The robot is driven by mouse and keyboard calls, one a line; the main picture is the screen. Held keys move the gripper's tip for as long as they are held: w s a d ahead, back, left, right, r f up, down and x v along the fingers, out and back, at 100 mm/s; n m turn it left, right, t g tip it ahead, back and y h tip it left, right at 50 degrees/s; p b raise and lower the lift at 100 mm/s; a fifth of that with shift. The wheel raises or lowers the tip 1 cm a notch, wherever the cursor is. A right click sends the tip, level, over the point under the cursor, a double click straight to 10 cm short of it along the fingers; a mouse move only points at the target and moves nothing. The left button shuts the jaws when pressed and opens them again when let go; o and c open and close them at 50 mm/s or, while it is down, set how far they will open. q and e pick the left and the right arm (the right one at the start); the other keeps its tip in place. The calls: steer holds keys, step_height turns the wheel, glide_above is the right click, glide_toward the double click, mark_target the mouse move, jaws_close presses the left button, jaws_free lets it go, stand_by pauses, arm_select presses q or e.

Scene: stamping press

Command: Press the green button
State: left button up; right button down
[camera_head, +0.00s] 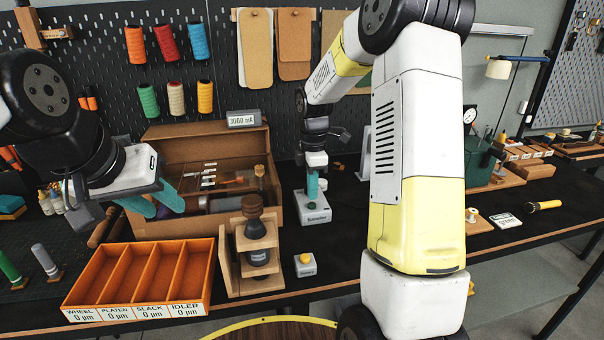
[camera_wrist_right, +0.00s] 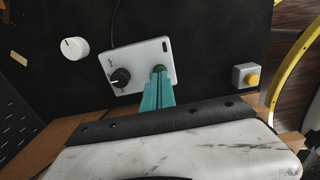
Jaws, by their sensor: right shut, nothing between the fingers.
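A white control box (camera_head: 314,214) stands on the black bench below my right gripper (camera_head: 312,188). In the right wrist view the box (camera_wrist_right: 140,52) carries a black knob (camera_wrist_right: 120,77). The teal fingers of the right gripper (camera_wrist_right: 158,78) are shut together, empty, and point at the box's other end. A small dark round piece (camera_wrist_right: 159,68) shows at their tips; it is mostly hidden, and I cannot tell its colour or whether the tips touch it. My left gripper (camera_head: 160,206) is at the left, with its teal fingers apart and nothing seen between them.
An orange tray (camera_head: 140,275) with compartments and a wooden stand (camera_head: 254,254) are at the front left. A grey box with a yellow button (camera_head: 305,264) stands nearby; it also shows in the wrist view (camera_wrist_right: 246,77).

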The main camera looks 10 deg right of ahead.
mark_target(312, 203)
steer(key=shift+f, duration=0.65)
steer(key=shift+f, duration=0.1)
steer(key=shift+f, duration=0.55)
steer(key=shift+r, duration=0.1)
step_height(312, 203, up, 9)
steer(key=shift+r, duration=0.15)
stand_by(1.1)
stand_by(0.7)
